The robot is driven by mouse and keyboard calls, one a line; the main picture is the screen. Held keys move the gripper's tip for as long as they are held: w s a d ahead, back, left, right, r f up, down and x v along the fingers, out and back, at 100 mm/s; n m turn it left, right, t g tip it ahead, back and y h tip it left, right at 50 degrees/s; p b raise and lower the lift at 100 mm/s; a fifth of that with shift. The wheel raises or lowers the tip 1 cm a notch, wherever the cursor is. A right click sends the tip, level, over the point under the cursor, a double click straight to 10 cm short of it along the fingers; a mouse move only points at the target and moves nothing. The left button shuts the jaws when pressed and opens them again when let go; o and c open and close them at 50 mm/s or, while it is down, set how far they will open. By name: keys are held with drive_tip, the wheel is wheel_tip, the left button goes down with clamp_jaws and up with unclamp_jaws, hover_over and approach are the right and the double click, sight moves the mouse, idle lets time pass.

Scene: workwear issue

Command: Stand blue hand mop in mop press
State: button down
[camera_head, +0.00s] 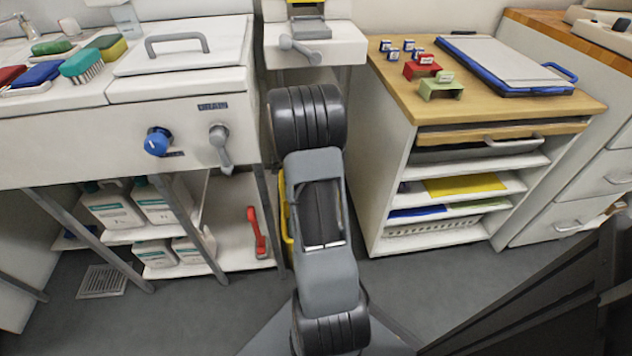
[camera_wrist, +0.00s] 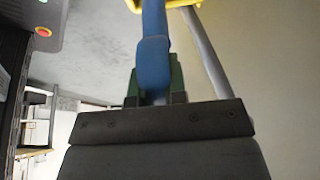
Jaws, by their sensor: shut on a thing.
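The blue hand mop (camera_wrist: 153,58) shows in the wrist view as a blue shaft rising from between the fingers of my gripper (camera_wrist: 157,88). My gripper is shut on it. The mop's far end runs out of the top of the picture. A yellow frame (camera_wrist: 188,4) is at the top edge, close to the shaft; I cannot tell whether they touch. In the head view my arm hides the gripper and the mop. A yellow edge (camera_head: 286,222) shows just left of my arm, low under the counter; it may belong to the mop press, mostly hidden.
A grey pole (camera_wrist: 205,52) stands right of the shaft in the wrist view. The sink counter (camera_head: 170,120) with brushes is at left, above shelves of white bottles (camera_head: 112,208). A wooden-topped cabinet (camera_head: 480,140) stands at right. Some grey floor (camera_head: 190,310) is clear in front.

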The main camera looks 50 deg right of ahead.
drive_tip(key=shift+f, duration=0.1)
drive_tip(key=c, duration=1.2)
unclamp_jaws()
drive_tip(key=shift+o, duration=0.2)
drive_tip(key=shift+r, duration=0.35)
drive_tip(key=shift+p+v, duration=1.3)
drive_tip(key=shift+v, duration=2.3)
drive_tip(key=shift+w+f, duration=0.1)
